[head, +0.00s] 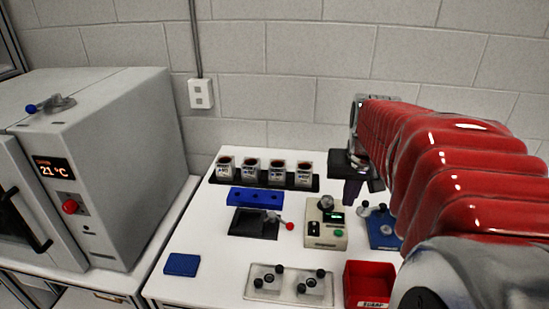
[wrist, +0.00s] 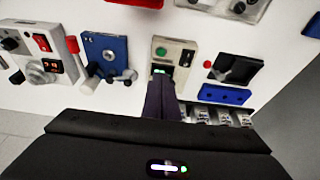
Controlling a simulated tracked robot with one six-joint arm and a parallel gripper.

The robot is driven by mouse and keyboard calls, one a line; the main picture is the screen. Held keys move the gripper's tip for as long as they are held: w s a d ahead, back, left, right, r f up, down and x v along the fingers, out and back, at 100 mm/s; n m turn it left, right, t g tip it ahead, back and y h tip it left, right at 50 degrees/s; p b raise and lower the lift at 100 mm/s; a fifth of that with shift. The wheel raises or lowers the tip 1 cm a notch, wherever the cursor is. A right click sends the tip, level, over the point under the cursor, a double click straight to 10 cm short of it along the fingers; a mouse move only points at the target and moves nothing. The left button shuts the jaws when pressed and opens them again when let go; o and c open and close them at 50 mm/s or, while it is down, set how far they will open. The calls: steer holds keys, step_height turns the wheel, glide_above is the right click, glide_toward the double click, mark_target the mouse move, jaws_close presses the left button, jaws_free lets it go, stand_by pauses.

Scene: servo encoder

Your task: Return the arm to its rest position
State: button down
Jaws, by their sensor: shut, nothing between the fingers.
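My red-sleeved arm (head: 440,165) reaches in from the right in the head view, over the right part of the white bench. My gripper (head: 351,194) is shut and empty, with its dark fingers pointing down above the back right of the bench. It looks apart from the things below it. In the wrist view the shut fingers (wrist: 161,99) overlap the lower part of the beige meter (wrist: 174,57). My arm hides part of the bench's right side in the head view.
The beige meter (head: 326,224), blue fixture (head: 383,233) and red bin (head: 368,286) lie near my arm. A black rack (head: 232,180) holds several cups. A grey oven (head: 118,165) stands left. A red-tipped lever (head: 283,223) sticks up mid-bench.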

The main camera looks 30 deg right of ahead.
stand_by(0.7)
steer(key=s+a+f+n+t+y, duration=0.1)
steer(key=s+a+n, duration=0.2)
steer(key=a, duration=1)
steer(key=s+a+n+t+y, duration=0.1)
steer(key=s+a+n, duration=0.2)
steer(key=a, duration=0.9)
steer(key=shift+s+a+f+n+t, duration=0.3)
steer(key=shift+s+a+f+n, duration=0.1)
steer(key=shift+s, duration=0.25)
steer(key=shift+d, duration=0.1)
stand_by(3.0)
